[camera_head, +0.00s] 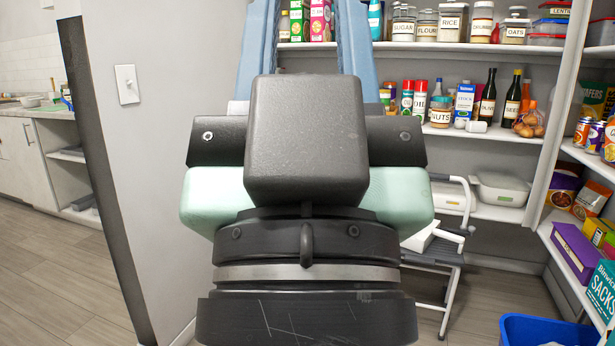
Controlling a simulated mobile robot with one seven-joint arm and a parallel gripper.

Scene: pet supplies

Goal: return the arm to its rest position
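Part of my arm fills the middle of the head view, with black rings below, a dark box in the centre and a black crosspiece behind it. A pale mint-green piece shows on both sides beneath the crosspiece; I cannot tell what it is. Two pale blue bars rise behind the box, closing in on each other toward the top edge; I cannot tell what they belong to. I cannot make out any gripper fingers, nor whether anything is held.
Pantry shelves (470,47) with jars, bottles and packets line the back and right. A folding step stool (450,258) stands right of my arm. A blue bin (545,328) sits at bottom right. A wall with a switch (127,84) is close on the left; open floor (50,285) lies beyond.

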